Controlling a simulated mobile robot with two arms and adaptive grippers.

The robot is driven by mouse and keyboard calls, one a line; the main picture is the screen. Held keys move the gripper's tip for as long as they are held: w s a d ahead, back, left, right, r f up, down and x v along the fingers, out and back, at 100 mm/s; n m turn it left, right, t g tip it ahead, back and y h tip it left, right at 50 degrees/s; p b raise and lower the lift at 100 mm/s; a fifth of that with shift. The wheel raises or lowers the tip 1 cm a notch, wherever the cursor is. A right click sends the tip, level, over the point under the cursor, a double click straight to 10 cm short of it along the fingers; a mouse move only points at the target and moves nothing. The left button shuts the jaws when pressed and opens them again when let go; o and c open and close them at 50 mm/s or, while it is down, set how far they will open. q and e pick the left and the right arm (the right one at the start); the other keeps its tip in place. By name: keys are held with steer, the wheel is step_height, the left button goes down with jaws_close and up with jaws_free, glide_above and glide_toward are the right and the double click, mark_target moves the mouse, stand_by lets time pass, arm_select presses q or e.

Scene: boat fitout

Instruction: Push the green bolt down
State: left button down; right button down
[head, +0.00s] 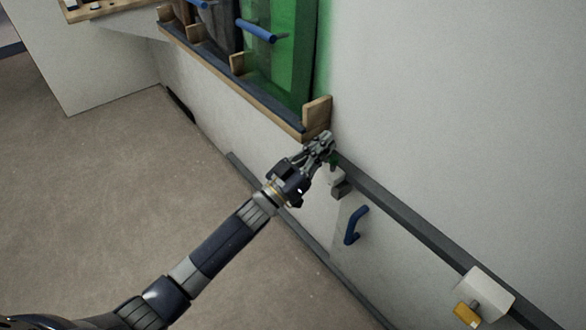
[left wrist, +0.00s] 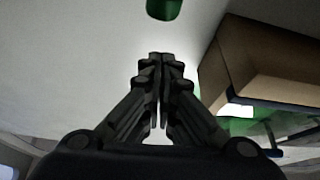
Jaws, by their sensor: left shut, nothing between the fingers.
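The green bolt (head: 335,160) is a small green piece on the wall, just beside the fingertips of my left gripper in the head view. It is partly hidden there by the gripper. In the left wrist view the green bolt (left wrist: 164,8) shows as a rounded green end at the top edge, beyond the fingertips, cut off by the frame. My left gripper (head: 325,143) is shut and empty. Its closed fingers also show in the left wrist view (left wrist: 160,62). I cannot tell whether the fingers touch the bolt. My right gripper is not in view.
A wooden rack (head: 316,116) with green and dark panels is on the wall close above my left gripper. A blue handle (head: 356,225) sits below the dark wall rail (head: 410,223). A white block (head: 487,292) with a yellow part is at the lower right. The floor is clear.

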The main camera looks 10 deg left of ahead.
arm_select(q)
steer(key=v, duration=1)
steer(key=shift+r, duration=0.25)
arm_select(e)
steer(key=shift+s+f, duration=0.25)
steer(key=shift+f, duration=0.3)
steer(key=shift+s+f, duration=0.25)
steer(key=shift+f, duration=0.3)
arm_select(q)
steer(key=shift+a, duration=0.1)
